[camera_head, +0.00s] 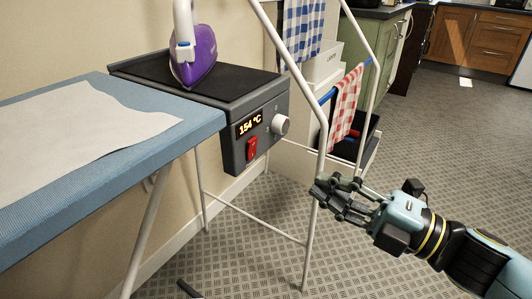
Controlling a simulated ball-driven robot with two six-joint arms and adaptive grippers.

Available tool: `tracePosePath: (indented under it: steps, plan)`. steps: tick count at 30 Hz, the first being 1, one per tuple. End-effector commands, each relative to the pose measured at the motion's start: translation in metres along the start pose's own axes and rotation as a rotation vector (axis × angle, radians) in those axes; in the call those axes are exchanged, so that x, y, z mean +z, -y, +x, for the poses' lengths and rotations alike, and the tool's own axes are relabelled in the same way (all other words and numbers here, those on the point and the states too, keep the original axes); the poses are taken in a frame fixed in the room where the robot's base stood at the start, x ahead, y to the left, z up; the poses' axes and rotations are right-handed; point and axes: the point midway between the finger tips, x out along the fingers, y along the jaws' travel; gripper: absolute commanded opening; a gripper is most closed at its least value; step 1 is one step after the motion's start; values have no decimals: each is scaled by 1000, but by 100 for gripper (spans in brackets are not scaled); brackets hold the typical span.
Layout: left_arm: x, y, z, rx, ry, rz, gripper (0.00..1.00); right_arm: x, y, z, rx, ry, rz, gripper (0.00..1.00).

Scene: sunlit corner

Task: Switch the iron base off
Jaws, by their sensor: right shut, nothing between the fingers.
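The iron base (235,97) is a dark grey box at the end of the ironing board. A purple and white iron (195,55) stands on the base's black top. My right gripper (318,191) is shut and empty, to the right of and lower in the picture than the switch, apart from the panel. My left gripper is not in view.
A white tubular frame (322,130) rises between the base and my right gripper, with a red checked cloth (344,108) and a blue checked cloth (300,28) hanging by it. The blue ironing board (60,190) carries a pale cloth (75,125). Open patterned floor (440,130) lies right.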

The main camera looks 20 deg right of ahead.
Motion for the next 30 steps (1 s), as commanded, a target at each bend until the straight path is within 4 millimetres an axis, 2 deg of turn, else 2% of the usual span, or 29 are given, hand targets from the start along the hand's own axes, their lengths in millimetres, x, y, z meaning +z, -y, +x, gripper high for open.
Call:
tracePosePath:
  steps: [9, 15, 21, 30]
  plan:
    - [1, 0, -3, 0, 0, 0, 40, 1, -2, 70, 6, 3, 2, 0]
    - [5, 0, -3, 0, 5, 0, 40, 0, -1, 102, 4, 1, 2, 0]
    - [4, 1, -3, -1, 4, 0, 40, 0, 0, 116, 1, 1, 2, 0]
    - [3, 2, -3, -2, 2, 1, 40, 0, 0, 117, 0, 1, 2, 0]
